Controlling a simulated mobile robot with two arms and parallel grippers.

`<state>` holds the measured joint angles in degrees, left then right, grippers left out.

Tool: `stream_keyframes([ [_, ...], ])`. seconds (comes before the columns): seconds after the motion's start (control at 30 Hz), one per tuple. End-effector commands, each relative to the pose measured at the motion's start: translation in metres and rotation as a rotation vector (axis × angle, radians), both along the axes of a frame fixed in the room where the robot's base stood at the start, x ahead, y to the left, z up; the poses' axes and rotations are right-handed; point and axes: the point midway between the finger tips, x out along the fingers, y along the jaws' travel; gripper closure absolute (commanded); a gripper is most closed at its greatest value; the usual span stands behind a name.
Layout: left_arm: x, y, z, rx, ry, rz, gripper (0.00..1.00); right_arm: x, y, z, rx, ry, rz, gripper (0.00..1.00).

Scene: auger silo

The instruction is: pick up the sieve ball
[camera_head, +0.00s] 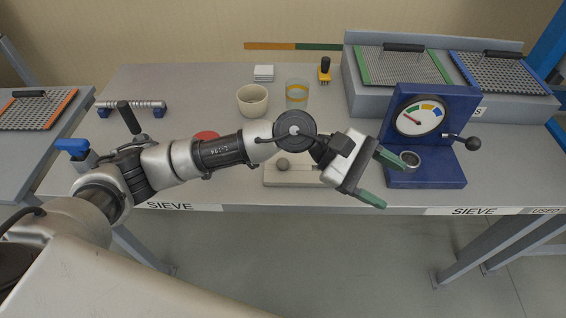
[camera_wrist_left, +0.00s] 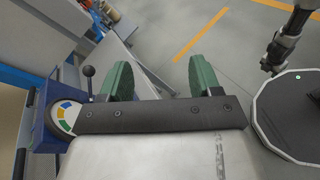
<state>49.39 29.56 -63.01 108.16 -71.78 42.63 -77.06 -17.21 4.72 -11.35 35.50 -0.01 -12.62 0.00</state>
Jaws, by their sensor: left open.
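A small grey ball (camera_head: 283,164), which looks like the sieve ball, rests on a pale beige block (camera_head: 275,183) near the front edge of the table. My left arm reaches in from the left and passes just behind and above this block. My left gripper (camera_head: 393,186) is to the right of the ball, with its green fingers apart and nothing between them. It is close to the base of the blue gauge stand. The left wrist view shows the same open fingers (camera_wrist_left: 160,72) over the floor; the ball does not show there.
The blue gauge stand (camera_head: 432,105) with a small grey cup (camera_head: 409,160) stands right of the gripper. Sieve trays (camera_head: 400,68) lie back right. A red disc (camera_head: 206,136) is partly behind my arm.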

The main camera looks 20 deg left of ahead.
Motion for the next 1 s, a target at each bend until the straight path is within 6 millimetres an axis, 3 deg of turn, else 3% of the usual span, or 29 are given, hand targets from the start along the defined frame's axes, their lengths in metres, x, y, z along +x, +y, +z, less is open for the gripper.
stream_keyframes([
  [0.1, 0.031, 0.052, -0.04, 0.412, -0.35, -0.2, 0.37, 0.0, 0.0, 0.0, 0.0, 0.0, 0.0, 0.48],
  [0.17, 0.049, 0.085, -0.052, 0.601, -0.468, -0.295, 0.37, 0.0, 0.0, 0.0, 0.0, 0.0, 0.0, 0.48],
  [0.3, 0.084, 0.159, -0.054, 0.95, -0.604, -0.461, 0.37, 0.0, 0.0, 0.0, 0.0, -0.001, 0.0, 0.48],
  [0.4, 0.097, 0.193, -0.047, 1.099, -0.631, -0.533, 0.37, 0.001, 0.001, 0.0, 0.001, -0.001, 0.0, 0.48],
  [0.57, 0.104, 0.213, -0.053, 1.187, -0.633, -0.577, 0.37, 0.001, 0.002, 0.003, 0.003, -0.001, 0.0, 0.48],
  [0.8, 0.104, 0.212, -0.089, 1.185, -0.634, -0.579, 0.37, 0.0, 0.004, 0.01, 0.005, -0.001, 0.001, 0.48],
  [1.0, 0.104, 0.21, -0.103, 1.183, -0.634, -0.579, 0.37, 0.001, 0.004, 0.015, 0.005, -0.001, 0.001, 0.48],
])
